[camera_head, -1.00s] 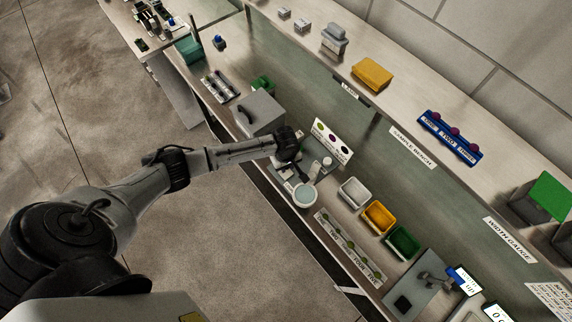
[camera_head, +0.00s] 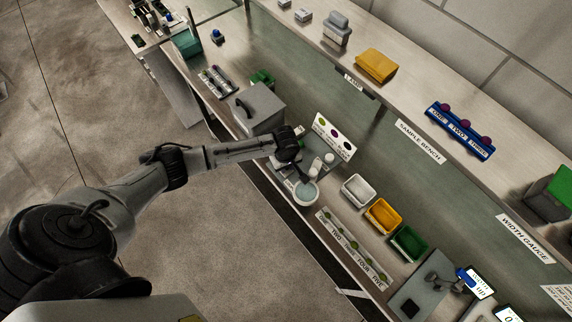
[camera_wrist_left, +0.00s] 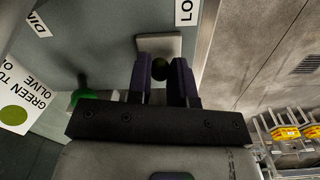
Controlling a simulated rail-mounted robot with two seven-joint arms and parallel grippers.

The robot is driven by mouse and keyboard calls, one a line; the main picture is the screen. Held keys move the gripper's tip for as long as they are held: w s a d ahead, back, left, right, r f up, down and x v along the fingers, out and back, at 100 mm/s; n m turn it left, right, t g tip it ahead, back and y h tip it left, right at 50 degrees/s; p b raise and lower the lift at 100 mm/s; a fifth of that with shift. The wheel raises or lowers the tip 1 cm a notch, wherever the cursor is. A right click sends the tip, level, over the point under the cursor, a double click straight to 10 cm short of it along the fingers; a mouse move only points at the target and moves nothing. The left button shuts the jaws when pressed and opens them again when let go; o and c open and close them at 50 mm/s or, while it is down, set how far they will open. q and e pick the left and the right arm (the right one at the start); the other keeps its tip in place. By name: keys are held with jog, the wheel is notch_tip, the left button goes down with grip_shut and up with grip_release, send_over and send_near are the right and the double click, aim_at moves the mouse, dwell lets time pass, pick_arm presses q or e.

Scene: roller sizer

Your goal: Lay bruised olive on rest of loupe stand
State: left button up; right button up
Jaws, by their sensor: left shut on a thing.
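My left gripper (camera_head: 303,170) reaches over the sample bench, beside a round pale-blue disc with a light rim (camera_head: 305,193), which looks like the loupe's lens. In the left wrist view, my left gripper (camera_wrist_left: 160,78) is shut on a small dark green olive (camera_wrist_left: 159,68) held between the fingertips. Any bruise on it cannot be made out. A pale square pad (camera_wrist_left: 158,43), perhaps the rest of the loupe stand, lies just beyond the fingertips. I cannot tell whether the olive touches it. A label reading "LO" (camera_wrist_left: 186,10) is partly cut off nearby. My right gripper is not in view.
A colour card (camera_head: 333,137) and a white cylinder (camera_head: 329,159) stand close behind the gripper. White (camera_head: 358,190), yellow (camera_head: 383,215) and green (camera_head: 409,243) bins are to the right. A numbered olive strip (camera_head: 352,248) lies along the front. A grey box (camera_head: 260,108) is at left.

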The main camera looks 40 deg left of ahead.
pick_arm(q)
jog(key=shift+f, duration=0.4)
dwell(0.6)
jog(key=o, duration=0.7)
notch_tip(320, 180, up, 14)
jog(key=p, duration=0.1)
jog(key=shift+s, duration=0.15)
dwell(0.4)
jog(key=shift+f, duration=0.1)
